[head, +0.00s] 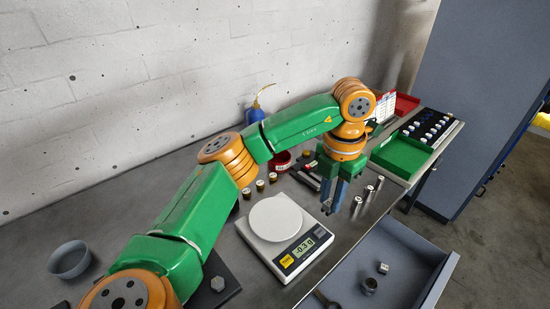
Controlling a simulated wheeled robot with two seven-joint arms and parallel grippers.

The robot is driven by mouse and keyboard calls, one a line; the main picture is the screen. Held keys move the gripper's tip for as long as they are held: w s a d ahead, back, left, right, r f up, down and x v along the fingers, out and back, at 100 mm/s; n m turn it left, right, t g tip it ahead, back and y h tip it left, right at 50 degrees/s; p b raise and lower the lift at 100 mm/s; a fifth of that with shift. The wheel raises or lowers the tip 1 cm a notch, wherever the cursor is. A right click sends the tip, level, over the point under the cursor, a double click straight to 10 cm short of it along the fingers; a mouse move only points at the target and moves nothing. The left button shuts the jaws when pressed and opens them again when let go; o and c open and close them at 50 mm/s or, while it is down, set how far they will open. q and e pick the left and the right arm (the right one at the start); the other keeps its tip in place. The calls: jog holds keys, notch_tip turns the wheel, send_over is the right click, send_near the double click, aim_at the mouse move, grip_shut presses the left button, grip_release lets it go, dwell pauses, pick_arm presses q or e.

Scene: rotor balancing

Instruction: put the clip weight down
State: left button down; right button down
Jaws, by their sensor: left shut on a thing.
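My left arm reaches in from the left, over the bench. My left gripper (335,197) points down, its blue-grey fingers shut just right of the white scale, above the bench near its front edge. The clip weight between the fingertips is too small and hidden to make out clearly. My right gripper is not in view.
Several silver cylinders (368,192) stand close right of the gripper. Small gold-capped bottles (260,186) and a red round container (280,163) stand behind the scale. A green tray (400,156) lies further right. An open drawer (405,251) juts out in front.

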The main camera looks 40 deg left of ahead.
pick_arm(q)
jog(key=a+f, duration=0.3)
jog(key=a, duration=0.1)
jog(key=s+a+f, duration=0.1)
jog(key=a+f, duration=0.2)
jog(key=a, duration=0.2)
jog(key=a+f, duration=0.4)
jog(key=a, duration=0.1)
jog(key=shift+s, duration=0.35)
notch_tip(320, 180, down, 3)
jog(key=shift+d+r+p, duration=0.1)
jog(key=shift+r+p, duration=0.1)
jog(key=shift+p, duration=0.55)
jog(key=shift+f, duration=0.4)
jog(key=c, duration=0.8)
grip_release()
jog(key=shift+r, duration=0.1)
jog(key=shift+o, duration=0.2)
